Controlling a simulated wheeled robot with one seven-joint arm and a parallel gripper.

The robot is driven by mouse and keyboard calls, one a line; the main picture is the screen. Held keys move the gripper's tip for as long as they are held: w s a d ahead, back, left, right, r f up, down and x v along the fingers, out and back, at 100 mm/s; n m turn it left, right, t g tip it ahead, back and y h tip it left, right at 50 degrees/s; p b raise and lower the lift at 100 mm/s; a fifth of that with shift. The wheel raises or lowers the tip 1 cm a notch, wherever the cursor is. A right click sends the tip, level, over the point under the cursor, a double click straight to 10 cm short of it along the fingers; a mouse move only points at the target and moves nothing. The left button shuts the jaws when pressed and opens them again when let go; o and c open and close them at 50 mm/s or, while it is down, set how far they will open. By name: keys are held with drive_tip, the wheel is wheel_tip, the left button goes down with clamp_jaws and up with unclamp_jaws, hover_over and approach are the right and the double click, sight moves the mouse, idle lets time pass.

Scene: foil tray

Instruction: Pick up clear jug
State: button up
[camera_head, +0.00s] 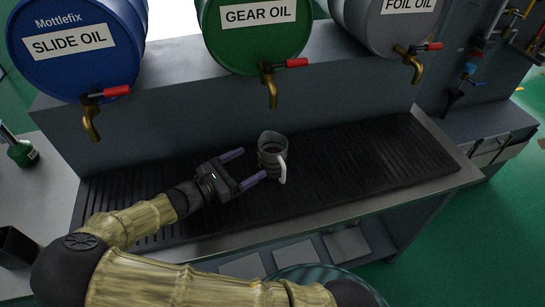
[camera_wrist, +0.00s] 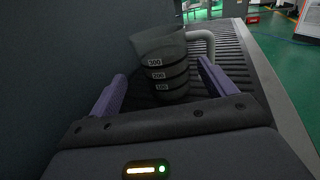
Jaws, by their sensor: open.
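The clear jug (camera_head: 270,155) stands upright on the black ribbed drip tray (camera_head: 350,150), below the green drum's tap. Its white handle faces front right, and something dark shows inside it. In the wrist view the jug (camera_wrist: 162,60) shows markings such as 300 and 200, with its handle to the right. My gripper (camera_head: 249,166) is open, with its purple fingers pointing at the jug from the left. In the wrist view my gripper (camera_wrist: 160,85) has one finger on either side of the jug's lower part. I cannot tell whether either finger touches it.
Blue, green and grey drums labelled SLIDE OIL (camera_head: 75,45), GEAR OIL (camera_head: 255,35) and FOIL OIL (camera_head: 385,25) stand on a ledge behind. Their brass taps (camera_head: 271,90) overhang the tray. The tray's right part is clear. A green bottle (camera_head: 22,152) stands at far left.

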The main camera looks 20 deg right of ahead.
sight(261, 157)
drive_tip(key=x, duration=0.4)
drive_tip(key=shift+s, duration=0.1)
drive_tip(key=x, duration=0.5)
drive_tip(key=shift+s+d+f, duration=0.1)
drive_tip(key=shift+f, duration=0.1)
drive_tip(key=shift+c, duration=0.2)
drive_tip(key=c, duration=0.9)
drive_tip(key=shift+o, duration=0.2)
